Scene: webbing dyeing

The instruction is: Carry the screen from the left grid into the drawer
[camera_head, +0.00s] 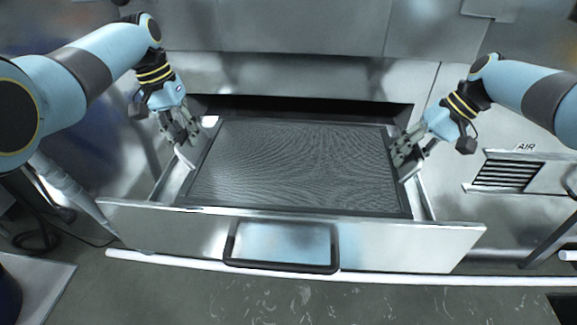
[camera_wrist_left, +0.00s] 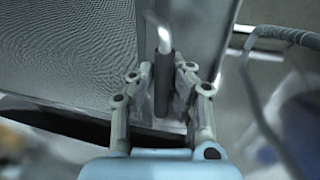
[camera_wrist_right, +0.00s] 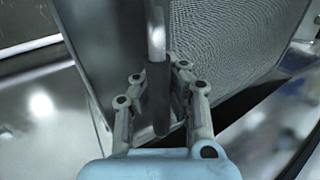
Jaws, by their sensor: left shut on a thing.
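The screen (camera_head: 295,165), a dark fine mesh in a dark frame, lies within the pulled-out drawer (camera_head: 190,228). I cannot tell whether it touches the drawer floor. My left gripper (camera_head: 188,138) is at the screen's left side, shut on a dark handle grip (camera_wrist_left: 162,85) on a metal rod. The mesh also shows in the left wrist view (camera_wrist_left: 65,45). My right gripper (camera_head: 402,160) is at the screen's right side, its fingers close around a similar dark grip (camera_wrist_right: 157,100). The mesh also shows in the right wrist view (camera_wrist_right: 225,40).
The drawer front has a dark-framed handle (camera_head: 282,268). A light rail (camera_head: 400,279) runs below the drawer. A vent panel marked AIR (camera_head: 505,173) is on the right, and metal cabinet walls (camera_head: 290,25) stand behind. A hose shows in the left wrist view (camera_wrist_left: 262,100).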

